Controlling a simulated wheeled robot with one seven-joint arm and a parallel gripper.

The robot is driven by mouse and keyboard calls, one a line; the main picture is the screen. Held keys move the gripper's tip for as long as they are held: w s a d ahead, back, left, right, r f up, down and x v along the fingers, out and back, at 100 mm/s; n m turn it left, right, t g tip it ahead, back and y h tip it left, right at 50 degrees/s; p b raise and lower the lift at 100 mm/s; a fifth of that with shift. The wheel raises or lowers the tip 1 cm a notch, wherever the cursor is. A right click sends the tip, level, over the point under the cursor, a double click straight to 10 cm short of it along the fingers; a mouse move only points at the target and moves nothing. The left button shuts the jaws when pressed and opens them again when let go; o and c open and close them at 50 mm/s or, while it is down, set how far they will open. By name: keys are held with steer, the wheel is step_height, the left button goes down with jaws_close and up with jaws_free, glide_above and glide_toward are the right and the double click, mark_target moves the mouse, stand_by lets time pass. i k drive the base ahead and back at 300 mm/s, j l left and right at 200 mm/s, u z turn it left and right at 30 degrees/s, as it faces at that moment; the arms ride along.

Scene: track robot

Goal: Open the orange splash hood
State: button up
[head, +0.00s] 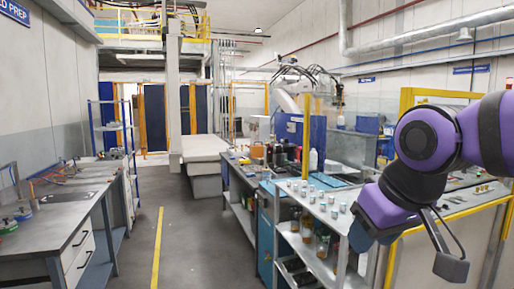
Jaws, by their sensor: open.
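My gripper (407,252) is at the right in the head view, at the end of my purple and black arm. Its fingers are spread apart with nothing seen between them. It hangs in front of a grey shelf unit. I cannot make out a hood for certain. A small orange item (257,151) stands among dark things on the middle bench, far beyond my gripper.
The grey shelf unit (325,221) holds several small jars on top and bottles below. A yellow rail (455,214) runs behind my gripper. A workbench with drawers (62,240) stands at the left. The aisle floor (185,235) between the benches is clear.

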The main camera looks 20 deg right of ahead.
mark_target(259, 151)
steer(key=i+u, duration=0.15)
steer(key=i, duration=0.6)
steer(key=i+j, duration=0.1)
steer(key=i, duration=3.5)
steer(key=i+j+z, duration=0.15)
steer(key=i+z, duration=0.15)
steer(key=i, duration=0.25)
steer(key=i+j+z, duration=0.3)
steer(key=i, duration=0.25)
steer(key=i+j+z, duration=0.3)
steer(key=i, duration=0.2)
